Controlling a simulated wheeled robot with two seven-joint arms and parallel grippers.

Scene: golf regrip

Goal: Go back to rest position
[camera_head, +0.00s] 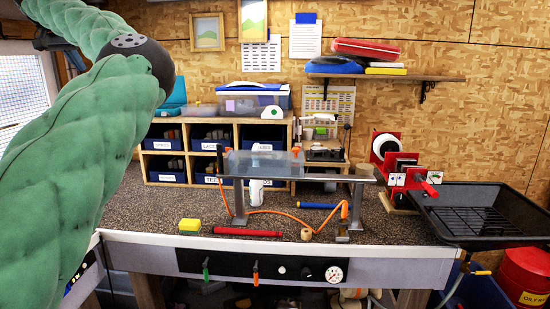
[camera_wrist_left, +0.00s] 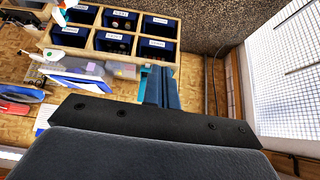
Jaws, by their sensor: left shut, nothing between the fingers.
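My left arm, in a green quilted cover, fills the left side of the head view. My left gripper shows in the left wrist view (camera_wrist_left: 162,88) with its two dark blue-grey fingers together and nothing between them. It is up in the air, apart from the bench, with the rack of blue bins (camera_wrist_left: 125,22) beyond it. In the head view the fingers are hard to make out behind the arm. My right gripper is in neither view.
The workbench (camera_head: 150,212) holds a clear tray (camera_head: 262,163) on a metal stand, a red grip (camera_head: 247,232), a yellow sponge (camera_head: 189,226) and a blue grip (camera_head: 317,206). A black basin (camera_head: 480,195) stands at right. A barred window (camera_head: 22,92) is at far left.

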